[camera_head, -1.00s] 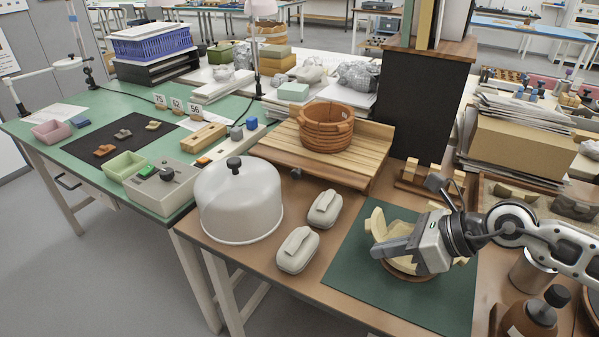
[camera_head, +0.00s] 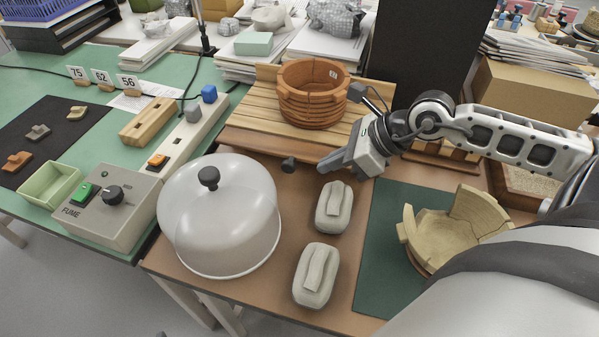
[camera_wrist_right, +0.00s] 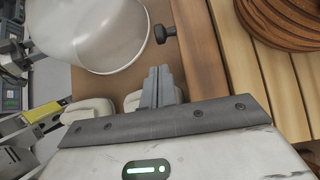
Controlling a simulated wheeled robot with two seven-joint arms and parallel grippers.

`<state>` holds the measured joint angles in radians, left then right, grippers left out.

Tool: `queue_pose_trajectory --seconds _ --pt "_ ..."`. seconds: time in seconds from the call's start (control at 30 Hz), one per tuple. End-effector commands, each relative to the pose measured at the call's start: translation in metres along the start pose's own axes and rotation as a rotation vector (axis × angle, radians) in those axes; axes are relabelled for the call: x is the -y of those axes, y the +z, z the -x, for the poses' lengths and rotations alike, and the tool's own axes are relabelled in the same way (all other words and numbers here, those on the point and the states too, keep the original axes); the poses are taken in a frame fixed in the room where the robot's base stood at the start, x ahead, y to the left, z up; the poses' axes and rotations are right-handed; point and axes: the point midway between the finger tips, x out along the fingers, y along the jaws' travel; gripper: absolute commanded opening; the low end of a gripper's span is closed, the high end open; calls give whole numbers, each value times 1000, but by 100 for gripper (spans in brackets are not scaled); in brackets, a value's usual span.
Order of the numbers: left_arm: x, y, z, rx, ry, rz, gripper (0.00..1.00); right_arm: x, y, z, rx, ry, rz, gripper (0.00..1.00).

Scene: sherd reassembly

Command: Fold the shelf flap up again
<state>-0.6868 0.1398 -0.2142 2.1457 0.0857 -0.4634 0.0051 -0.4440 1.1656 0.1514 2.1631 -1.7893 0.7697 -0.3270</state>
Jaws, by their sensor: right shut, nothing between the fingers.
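The slatted wooden shelf (camera_head: 257,112) lies roughly level at the back of the brown table, with a plain front board (camera_head: 250,146). I cannot tell for sure which part is the flap. A black knob (camera_head: 289,164) sticks out at the front edge; it also shows in the wrist view (camera_wrist_right: 164,33). My right gripper (camera_head: 322,167) is shut and empty, just right of the knob in the head view and apart from it. In the wrist view its closed fingers (camera_wrist_right: 159,75) lie below the knob, beside the front board.
A terracotta pot (camera_head: 312,100) stands on the slats. A clear dome (camera_head: 220,225) is left of the gripper, and two grey cases (camera_head: 334,208) lie in front. A partly built bowl (camera_head: 450,235) sits on the green mat (camera_head: 380,230) at right.

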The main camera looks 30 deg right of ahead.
Motion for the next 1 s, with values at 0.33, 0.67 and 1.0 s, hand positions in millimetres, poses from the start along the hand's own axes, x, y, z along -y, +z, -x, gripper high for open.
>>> queue_pose_trajectory --seconds 0.33,0.67,1.0 --pt "-2 -2 -1 -17 7 12 56 1 2 -48 7 -1 -2 0" --pt "-2 -2 -1 -18 7 15 56 0 0 -76 1 0 -1 0" --pt "-2 -2 -1 -19 6 15 56 0 0 -76 0 0 0 0"
